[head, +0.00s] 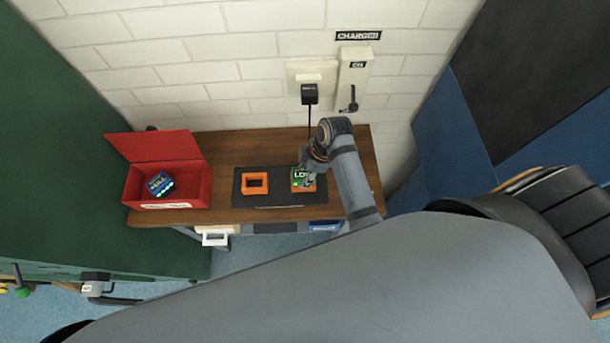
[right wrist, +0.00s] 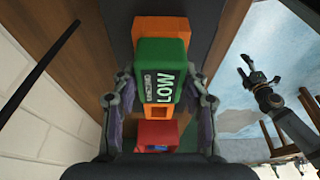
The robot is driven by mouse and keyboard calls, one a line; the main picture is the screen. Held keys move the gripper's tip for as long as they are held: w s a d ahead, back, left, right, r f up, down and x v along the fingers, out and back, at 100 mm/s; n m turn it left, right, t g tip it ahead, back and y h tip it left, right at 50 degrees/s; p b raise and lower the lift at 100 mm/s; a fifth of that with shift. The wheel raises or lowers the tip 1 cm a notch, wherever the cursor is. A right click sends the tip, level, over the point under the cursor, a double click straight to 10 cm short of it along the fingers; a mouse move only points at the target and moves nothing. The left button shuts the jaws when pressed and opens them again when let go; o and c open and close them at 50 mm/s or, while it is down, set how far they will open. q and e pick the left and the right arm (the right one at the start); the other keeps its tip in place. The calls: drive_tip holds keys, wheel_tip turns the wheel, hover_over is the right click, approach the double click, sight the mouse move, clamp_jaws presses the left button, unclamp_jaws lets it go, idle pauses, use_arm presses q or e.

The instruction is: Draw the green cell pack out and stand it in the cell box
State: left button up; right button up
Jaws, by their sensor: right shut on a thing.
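The green cell pack (head: 300,173), marked LOW, stands at the right orange holder (head: 304,188) on the dark mat. My right gripper (head: 308,179) is shut on it from above. In the right wrist view the green pack (right wrist: 162,72) sits between both fingers, with orange (right wrist: 165,27) behind it. I cannot tell whether its lower end is still inside the holder. The red box (head: 148,190), with its lid open, stands at the left of the bench and holds a blue pack (head: 158,184). My left gripper (right wrist: 258,76) is open and empty over the floor in the right wrist view.
A second, empty orange holder (head: 255,193) sits on the dark mat (head: 280,201) between the red box and the green pack. A black plug (head: 310,94) and its cable hang on the wall behind. A white handle (head: 215,239) juts out below the bench's front edge.

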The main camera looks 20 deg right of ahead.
sight(300, 174)
drive_tip(key=shift+r, duration=0.55)
drive_tip(key=shift+r, duration=1.8)
drive_tip(key=shift+a, duration=0.1)
